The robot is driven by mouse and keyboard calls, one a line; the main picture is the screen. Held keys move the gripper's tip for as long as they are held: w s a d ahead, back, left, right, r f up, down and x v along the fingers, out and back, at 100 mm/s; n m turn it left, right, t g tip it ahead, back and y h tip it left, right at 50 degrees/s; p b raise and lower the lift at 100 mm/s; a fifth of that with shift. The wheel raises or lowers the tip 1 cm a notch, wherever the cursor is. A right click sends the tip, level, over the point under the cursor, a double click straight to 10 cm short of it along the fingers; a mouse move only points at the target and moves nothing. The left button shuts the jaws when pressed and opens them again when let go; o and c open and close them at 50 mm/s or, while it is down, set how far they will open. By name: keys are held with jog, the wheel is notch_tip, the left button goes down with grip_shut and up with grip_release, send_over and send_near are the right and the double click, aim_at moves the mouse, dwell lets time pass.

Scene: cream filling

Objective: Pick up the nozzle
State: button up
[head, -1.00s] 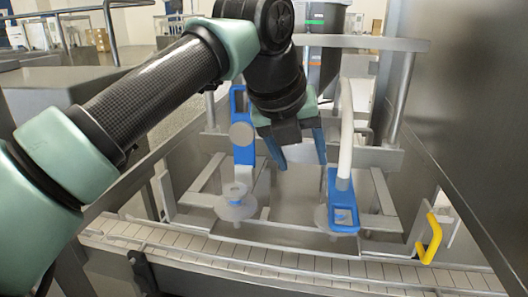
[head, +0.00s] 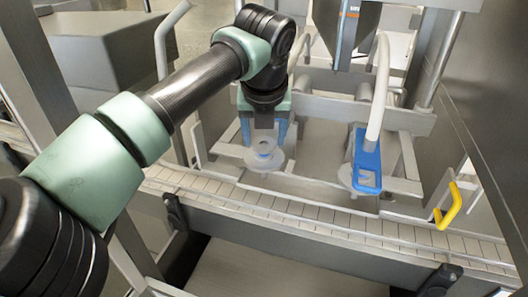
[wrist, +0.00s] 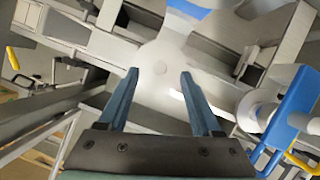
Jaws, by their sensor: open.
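Two blue nozzle fittings stand over the conveyor; the frames do not show which one is meant. The right nozzle (head: 366,160) has a white hose rising from it and a pale disc below it. The left nozzle is mostly hidden behind my gripper (head: 265,133) in the head view; its pale disc (head: 264,159) shows just below. My gripper is open and points down over this left fitting. In the wrist view my open fingers (wrist: 160,80) have a flat, pale round part (wrist: 160,66) between and beyond their tips. Blue bodywork (wrist: 188,8) shows beyond it. Contact cannot be told.
A slatted conveyor (head: 305,215) with rails runs across the front. Grey metal frame bars surround the fittings. A yellow handle (head: 449,206) sits at the right. A dark hopper (head: 345,30) hangs behind. A blue fitting (wrist: 292,105) is close on the right in the wrist view.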

aim_at(264, 161)
jog(key=shift+x, duration=1.5)
jog(key=shift+r, duration=0.1)
grip_shut()
